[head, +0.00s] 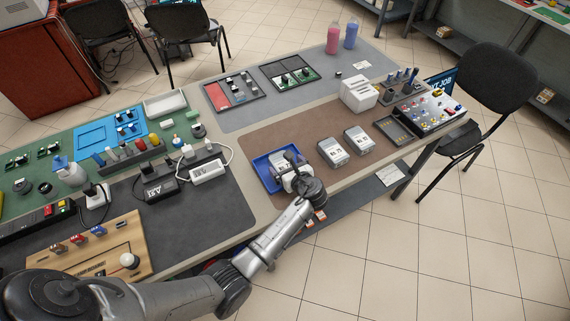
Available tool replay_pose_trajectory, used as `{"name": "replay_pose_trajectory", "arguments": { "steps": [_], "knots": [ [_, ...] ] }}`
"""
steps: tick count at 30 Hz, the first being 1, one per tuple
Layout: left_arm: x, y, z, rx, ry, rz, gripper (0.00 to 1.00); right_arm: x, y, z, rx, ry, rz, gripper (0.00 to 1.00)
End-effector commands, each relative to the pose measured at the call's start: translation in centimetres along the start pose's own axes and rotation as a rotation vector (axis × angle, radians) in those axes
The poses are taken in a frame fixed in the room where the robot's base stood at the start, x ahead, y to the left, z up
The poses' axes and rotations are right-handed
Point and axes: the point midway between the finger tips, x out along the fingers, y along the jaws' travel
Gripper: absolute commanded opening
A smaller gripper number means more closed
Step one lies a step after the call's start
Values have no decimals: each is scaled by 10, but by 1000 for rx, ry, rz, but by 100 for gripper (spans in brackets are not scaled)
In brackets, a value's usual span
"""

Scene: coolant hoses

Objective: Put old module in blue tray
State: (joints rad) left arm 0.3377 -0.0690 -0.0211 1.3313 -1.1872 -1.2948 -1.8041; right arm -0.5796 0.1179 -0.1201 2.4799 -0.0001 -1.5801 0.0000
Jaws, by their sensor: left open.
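The blue tray (262,178) lies on the brown mat near the table's front edge. A grey-white module (280,161) with a label lies inside it, partly hidden by my left gripper (290,172). The left gripper is open, over the tray's right part and close to the module. I cannot tell whether the fingers touch it. Two similar grey-white modules, one nearer (332,152) and one farther right (358,141), lie on the mat to the right of the tray. Which module is the old one does not show. My right gripper is not in view.
A white box (358,95) and a control panel (436,110) with coloured knobs stand at the right end. A power strip (208,171) and a black adapter (160,187) lie left of the tray. The mat (300,128) behind the tray is clear.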

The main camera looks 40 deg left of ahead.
Motion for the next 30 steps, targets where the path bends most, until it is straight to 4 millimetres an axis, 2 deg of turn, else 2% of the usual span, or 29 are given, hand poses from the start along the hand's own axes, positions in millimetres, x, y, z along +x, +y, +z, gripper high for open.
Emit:
{"name": "replay_pose_trajectory", "arguments": {
  "steps": [1, 9, 15, 21, 30],
  "knots": [
    [-12, 0, 2, -1, 2, -3, 98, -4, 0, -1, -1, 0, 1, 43],
    [-62, -1, 2, -2, 3, -3, 98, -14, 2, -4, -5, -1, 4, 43],
    [-89, 0, 1, -1, 2, -2, 98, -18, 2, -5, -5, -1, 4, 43],
    [-101, 0, 1, -1, 0, -1, 98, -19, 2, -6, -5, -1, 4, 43],
    [-104, 0, 1, -2, 0, 0, 98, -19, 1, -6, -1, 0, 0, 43]
  ]
}}
